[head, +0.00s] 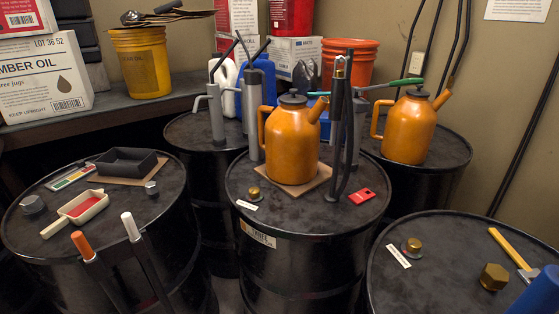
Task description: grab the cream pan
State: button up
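The cream pan (91,199) is a small pan with a cream rim and a red inside. It lies on top of the left black drum (136,188), in front of a black tray. Its cream handle (56,229) points to the lower left, toward the drum's near edge. Nothing covers the pan. My gripper does not show in the head view.
Rods with orange (82,245) and white (131,227) tops rise before the drum. An orange can (290,143) stands on the middle drum; the right drum (440,262) carries a hammer.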

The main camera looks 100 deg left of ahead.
aim_at(79, 211)
jog(key=u, duration=0.9)
jog(key=k+u, duration=0.1)
jog(key=u, duration=0.75)
jog(key=k+u, duration=0.1)
jog(key=u, duration=1.25)
jog(key=k+j+u, duration=0.1)
jog(key=u, duration=0.3)
